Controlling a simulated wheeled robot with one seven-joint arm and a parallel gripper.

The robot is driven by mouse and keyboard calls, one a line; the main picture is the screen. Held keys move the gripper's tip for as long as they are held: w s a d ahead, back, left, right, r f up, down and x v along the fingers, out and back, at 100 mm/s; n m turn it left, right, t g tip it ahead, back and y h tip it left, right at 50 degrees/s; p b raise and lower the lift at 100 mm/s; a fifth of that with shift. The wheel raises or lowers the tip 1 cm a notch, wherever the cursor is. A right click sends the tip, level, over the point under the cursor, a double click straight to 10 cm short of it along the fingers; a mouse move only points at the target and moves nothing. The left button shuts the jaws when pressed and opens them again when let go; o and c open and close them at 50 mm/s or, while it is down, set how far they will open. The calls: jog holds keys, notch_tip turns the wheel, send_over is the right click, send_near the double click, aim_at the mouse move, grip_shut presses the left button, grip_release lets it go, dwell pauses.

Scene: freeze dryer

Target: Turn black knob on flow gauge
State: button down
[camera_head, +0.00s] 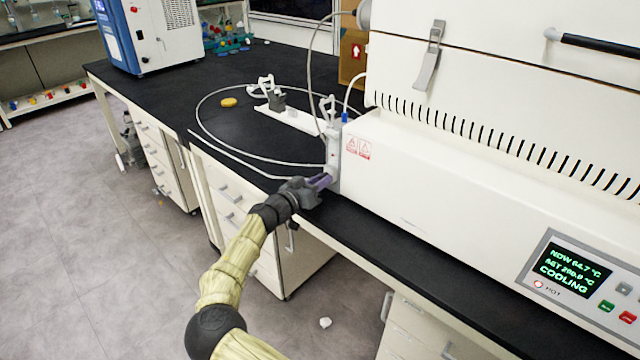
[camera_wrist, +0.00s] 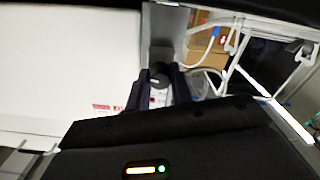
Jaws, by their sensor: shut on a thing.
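The flow gauge (camera_head: 333,150) is a light grey upright block at the left end of the large white machine. It also shows in the wrist view (camera_wrist: 165,35), with a dark round knob (camera_wrist: 157,80) low on its face. My gripper (camera_head: 326,181) reaches the lower part of the gauge from the front left. In the wrist view its two dark fingers (camera_wrist: 163,88) stand on both sides of the knob and are shut on it. In the head view the fingers hide the knob. How far the knob is turned cannot be told.
The white machine (camera_head: 430,190) fills the right side, with a lit display (camera_head: 568,270). A clear hose (camera_head: 199,112) loops over the black bench top (camera_head: 150,85). A yellow disc (camera_head: 229,102) and a white stand (camera_head: 290,118) are behind the gauge.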

jog(key=n+b, duration=0.1)
jog(key=n, duration=0.9)
jog(key=shift+r+n+p, duration=0.15)
jog(key=shift+n+p, duration=0.25)
jog(key=n+p, duration=0.2)
jog(key=n, duration=0.4)
jog(key=shift+p, duration=0.35)
jog(key=shift+n+p, duration=0.9)
jog(key=shift+n, duration=1.2)
jog(key=c, duration=1.2)
grip_release()
jog(key=shift+c, duration=0.2)
jog(key=shift+s+a, duration=0.1)
